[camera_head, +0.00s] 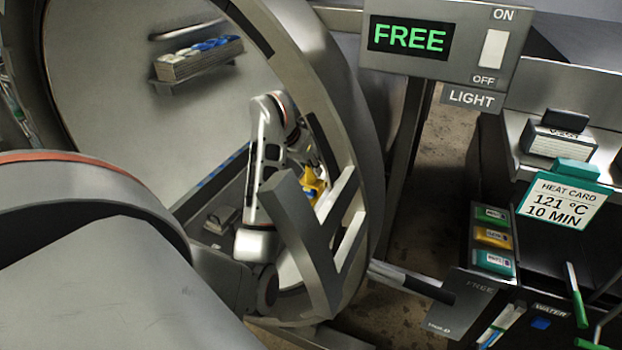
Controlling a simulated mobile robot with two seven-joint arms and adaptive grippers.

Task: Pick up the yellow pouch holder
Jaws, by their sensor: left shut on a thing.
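The yellow pouch holder (309,186) shows as a small yellow piece with a bit of blue, low in the round chamber opening. Door bars and my arm hide much of it. My left gripper (310,171) is at the holder, at the end of my white and black arm. It is shut on the holder, though the fingers are small and partly covered. I cannot tell whether the holder is clear of its support. My right gripper is not in view.
Grey door bars (306,240) and the round rim (345,110) stand close around my arm. A shelf rack (200,65) with blue and white items hangs inside. A panel (408,38) reads FREE. A heat card (562,201) and coloured cards (493,237) are at right.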

